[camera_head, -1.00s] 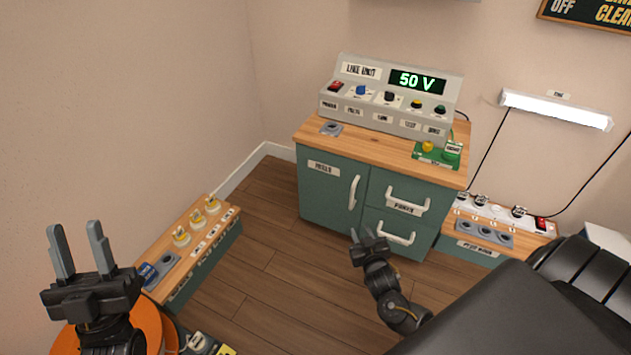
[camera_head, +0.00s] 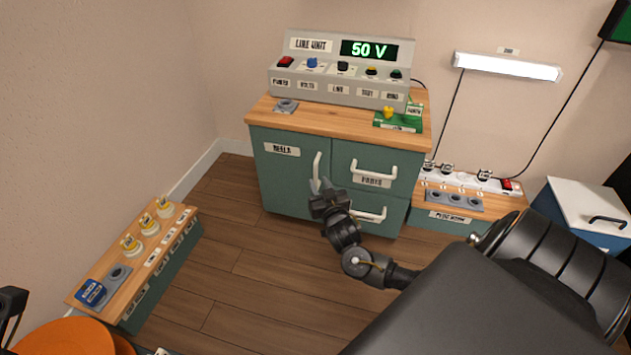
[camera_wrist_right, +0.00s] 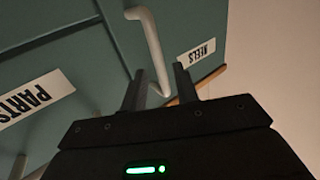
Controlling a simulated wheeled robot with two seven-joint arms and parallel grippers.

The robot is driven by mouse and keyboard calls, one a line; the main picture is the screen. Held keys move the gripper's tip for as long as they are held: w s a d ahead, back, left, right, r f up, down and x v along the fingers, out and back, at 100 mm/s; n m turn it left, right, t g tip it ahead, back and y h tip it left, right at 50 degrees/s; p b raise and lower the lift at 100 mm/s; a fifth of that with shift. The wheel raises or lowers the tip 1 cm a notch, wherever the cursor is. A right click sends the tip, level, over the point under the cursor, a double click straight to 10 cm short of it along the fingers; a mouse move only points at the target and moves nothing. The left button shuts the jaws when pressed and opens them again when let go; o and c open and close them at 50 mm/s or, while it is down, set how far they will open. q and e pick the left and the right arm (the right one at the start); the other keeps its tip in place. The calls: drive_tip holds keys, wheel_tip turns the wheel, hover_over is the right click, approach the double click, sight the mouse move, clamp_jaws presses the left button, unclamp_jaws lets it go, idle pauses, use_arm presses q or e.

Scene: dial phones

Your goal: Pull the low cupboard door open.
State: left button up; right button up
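The low cupboard door (camera_head: 283,178) is the teal panel labelled REELS on the left of the cabinet; it looks shut, flush with the front. Its white upright handle (camera_head: 317,172) is near the door's right edge and also shows in the right wrist view (camera_wrist_right: 153,45). My right gripper (camera_head: 325,186) is at the handle's lower end. In the right wrist view its two fingers (camera_wrist_right: 160,85) are apart, with the handle's end showing between them; whether they touch it is unclear. Only a dark piece of my left gripper (camera_head: 12,302) shows at the left edge.
Two drawers with white handles, the upper labelled PARTS (camera_head: 372,181), sit right of the door. The line unit (camera_head: 340,72) stands on the cabinet top. A low bench (camera_head: 150,250) is at left, a power strip bench (camera_head: 455,217) at right. Wooden floor before the door is clear.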

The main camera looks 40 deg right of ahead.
sight(316, 176)
drive_tip(key=shift+b+x, duration=0.65)
drive_tip(key=shift+x, duration=1.5)
clamp_jaws()
